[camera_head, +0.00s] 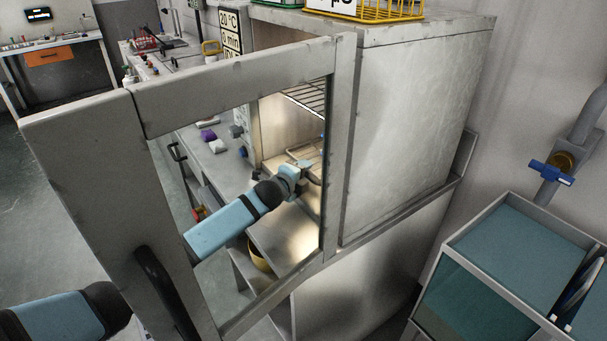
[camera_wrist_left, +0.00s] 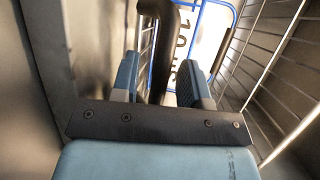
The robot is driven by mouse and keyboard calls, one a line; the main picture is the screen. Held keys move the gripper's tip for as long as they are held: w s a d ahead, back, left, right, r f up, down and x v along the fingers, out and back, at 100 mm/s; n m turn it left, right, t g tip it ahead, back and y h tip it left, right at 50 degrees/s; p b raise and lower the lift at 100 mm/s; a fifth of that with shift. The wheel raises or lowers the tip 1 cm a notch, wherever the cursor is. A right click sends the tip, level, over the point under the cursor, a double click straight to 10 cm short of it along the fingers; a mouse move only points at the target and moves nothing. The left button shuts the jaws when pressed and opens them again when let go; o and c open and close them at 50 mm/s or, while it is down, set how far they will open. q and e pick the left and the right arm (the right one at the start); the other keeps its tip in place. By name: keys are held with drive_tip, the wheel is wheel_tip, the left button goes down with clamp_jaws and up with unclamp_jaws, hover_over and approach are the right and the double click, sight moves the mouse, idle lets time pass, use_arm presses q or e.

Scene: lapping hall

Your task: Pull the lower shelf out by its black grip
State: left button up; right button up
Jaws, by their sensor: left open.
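The open-fronted steel cabinet (camera_head: 415,130) shows in the head view with its window door (camera_head: 240,85) swung open. Through the window, my left arm reaches inside, with the left gripper (camera_head: 306,172) at the front of the lower wire shelf (camera_head: 303,151). In the left wrist view the gripper (camera_wrist_left: 160,80) is open, a finger on each side of a dark bar (camera_wrist_left: 162,55), which looks like the black grip. I cannot tell whether the fingers touch it. An upper wire shelf (camera_head: 308,97) sits above. My right gripper is out of view.
The door frame stands between the head camera and my left arm. Wire racks (camera_wrist_left: 265,60) run close along the right in the left wrist view. A teal-topped bin (camera_head: 515,255) stands at right, and a yellow basket (camera_head: 375,9) is on top of the cabinet.

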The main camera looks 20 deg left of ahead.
use_arm(q)
drive_tip(key=shift+w+d, duration=0.1)
drive_tip(key=shift+w, duration=0.05)
drive_tip(key=shift+c, duration=0.2)
clamp_jaws()
